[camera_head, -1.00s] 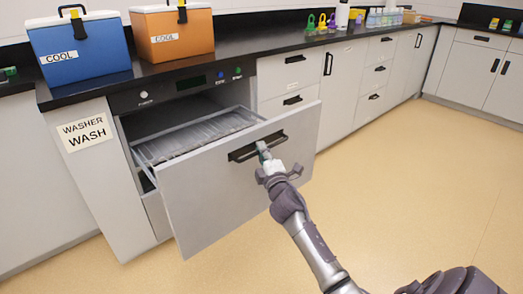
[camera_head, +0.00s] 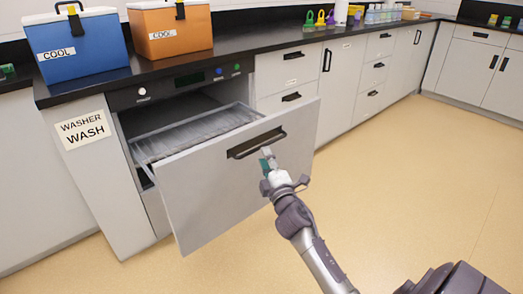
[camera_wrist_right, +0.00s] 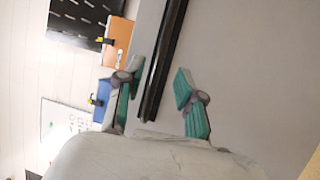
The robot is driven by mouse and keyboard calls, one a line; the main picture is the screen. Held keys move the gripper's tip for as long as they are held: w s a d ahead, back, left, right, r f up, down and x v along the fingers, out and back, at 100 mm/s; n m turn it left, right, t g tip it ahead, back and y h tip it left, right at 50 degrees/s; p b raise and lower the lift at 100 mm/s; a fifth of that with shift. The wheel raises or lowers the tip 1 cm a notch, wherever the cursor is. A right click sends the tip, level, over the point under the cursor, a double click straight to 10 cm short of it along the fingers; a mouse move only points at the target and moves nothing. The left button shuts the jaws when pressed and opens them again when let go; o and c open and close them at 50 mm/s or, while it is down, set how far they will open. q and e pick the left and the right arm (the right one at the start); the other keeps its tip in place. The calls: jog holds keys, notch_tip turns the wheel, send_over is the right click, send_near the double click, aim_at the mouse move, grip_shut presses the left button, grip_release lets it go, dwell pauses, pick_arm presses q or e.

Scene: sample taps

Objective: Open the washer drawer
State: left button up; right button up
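The washer drawer (camera_head: 225,185) is pulled well out of the washer (camera_head: 180,90), its wire rack (camera_head: 195,133) showing behind the grey front. The drawer's black bar handle (camera_head: 257,144) is near the top of that front. My right gripper (camera_head: 267,155) is just in front of and below the handle. In the right wrist view its two green-padded fingers (camera_wrist_right: 158,78) are spread, and the dark handle (camera_wrist_right: 165,60) shows beyond and between them; it does not look gripped. My left gripper is not in view.
A blue cooler (camera_head: 78,50) and an orange cooler (camera_head: 170,32) stand on the black counter above. A "WASHER WASH" label (camera_head: 82,130) is on the left panel. Closed cabinets (camera_head: 345,80) run to the right. The tan floor (camera_head: 420,170) is clear.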

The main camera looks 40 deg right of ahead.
jog(key=v, duration=0.6)
jog(key=shift+s+a, duration=0.2)
jog(key=shift+s, duration=0.15)
jog(key=shift+f, duration=0.1)
